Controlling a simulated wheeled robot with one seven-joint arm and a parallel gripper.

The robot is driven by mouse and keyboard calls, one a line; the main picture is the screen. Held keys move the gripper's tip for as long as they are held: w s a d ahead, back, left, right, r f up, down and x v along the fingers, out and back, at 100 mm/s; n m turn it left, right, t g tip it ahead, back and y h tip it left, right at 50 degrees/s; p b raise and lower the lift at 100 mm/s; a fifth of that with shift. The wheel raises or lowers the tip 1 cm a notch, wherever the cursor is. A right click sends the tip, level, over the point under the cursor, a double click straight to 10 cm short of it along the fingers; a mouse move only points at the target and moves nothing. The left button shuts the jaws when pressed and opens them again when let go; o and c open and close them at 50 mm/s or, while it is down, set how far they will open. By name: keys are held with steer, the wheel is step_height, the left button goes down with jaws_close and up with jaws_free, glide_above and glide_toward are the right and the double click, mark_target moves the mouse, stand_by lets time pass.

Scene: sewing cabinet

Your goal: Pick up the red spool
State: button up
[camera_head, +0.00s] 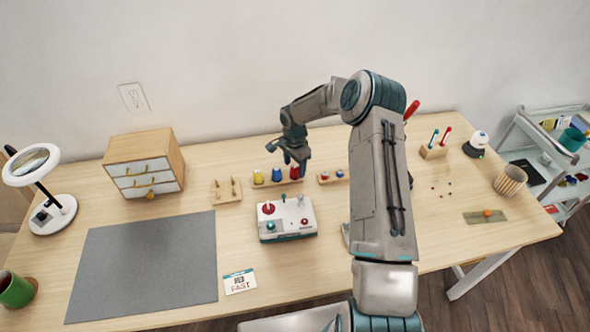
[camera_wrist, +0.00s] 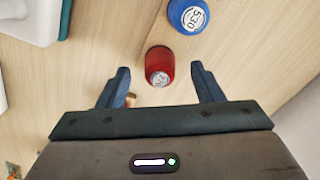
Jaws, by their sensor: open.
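The red spool (camera_wrist: 159,62) stands on the wood, with a pale numbered label on its end, between and just beyond my fingertips in the wrist view. In the head view the red spool (camera_head: 295,173) is at the right end of a short row, partly covered by my gripper (camera_head: 297,158). My gripper is open and points down over it. Both fingers show apart from the spool, one on each side, and nothing is held.
A blue spool (camera_wrist: 188,15) stands close to the red one, and a yellow spool (camera_head: 258,177) is farther left. A white and teal machine (camera_head: 287,222) stands in front of the row. A peg board (camera_head: 226,190) and drawer cabinet (camera_head: 146,165) are to the left.

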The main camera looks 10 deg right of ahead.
steer(key=shift+f, duration=1.35)
steer(key=c, duration=1)
steer(key=shift+c, duration=0.2)
steer(key=shift+r, duration=0.1)
